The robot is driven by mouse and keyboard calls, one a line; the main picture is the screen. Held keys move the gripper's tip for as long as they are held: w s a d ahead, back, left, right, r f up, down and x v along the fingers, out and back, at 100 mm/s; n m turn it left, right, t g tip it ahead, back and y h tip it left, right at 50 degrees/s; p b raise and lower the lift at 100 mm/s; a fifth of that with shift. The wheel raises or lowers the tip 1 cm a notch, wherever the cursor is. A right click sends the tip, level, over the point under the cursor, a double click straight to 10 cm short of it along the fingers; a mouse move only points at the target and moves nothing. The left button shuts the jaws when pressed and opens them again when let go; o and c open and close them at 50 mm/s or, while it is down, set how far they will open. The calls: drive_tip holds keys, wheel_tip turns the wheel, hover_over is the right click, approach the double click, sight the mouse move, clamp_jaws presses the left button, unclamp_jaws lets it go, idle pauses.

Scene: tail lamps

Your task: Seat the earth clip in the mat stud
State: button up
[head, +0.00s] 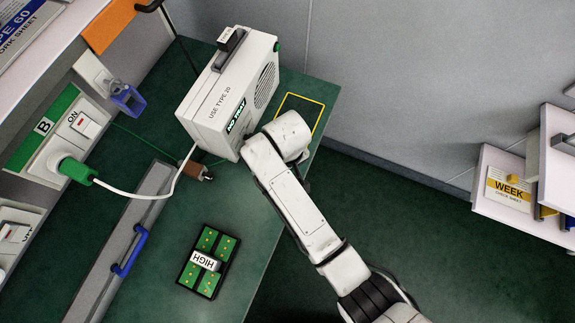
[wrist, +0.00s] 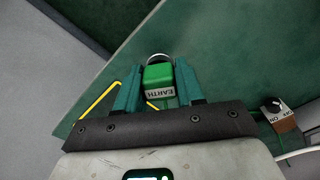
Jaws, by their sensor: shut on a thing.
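The earth clip (wrist: 158,80) is a green block with a white EARTH label, in the wrist view. My gripper (wrist: 157,70) is shut on it, with a teal finger on each side. A shiny metal ring shows just beyond the clip's far end; I cannot tell whether it belongs to the clip or to the mat stud. No separate mat stud can be made out. A green lead runs down from the clip. In the head view the end of my arm (head: 290,132) is beside the white case, and the fingers and clip are hidden.
The white USE TYPE 20 case (head: 222,100) stands close left of my arm. A yellow outline (head: 318,118) marks the green bench top behind it. A brown switch box (wrist: 284,122) shows at right in the wrist view. A HIGH-labelled block (head: 206,261) lies nearer the front.

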drive_tip(key=shift+f, duration=0.1)
idle(0.8)
drive_tip(key=shift+f+b, duration=0.5)
drive_tip(key=shift+f, duration=0.9)
drive_tip(key=o, duration=1.2)
drive_tip(key=shift+c, duration=0.2)
wheel_tip(320, 180, up, 11)
drive_tip(key=shift+f, duration=0.1)
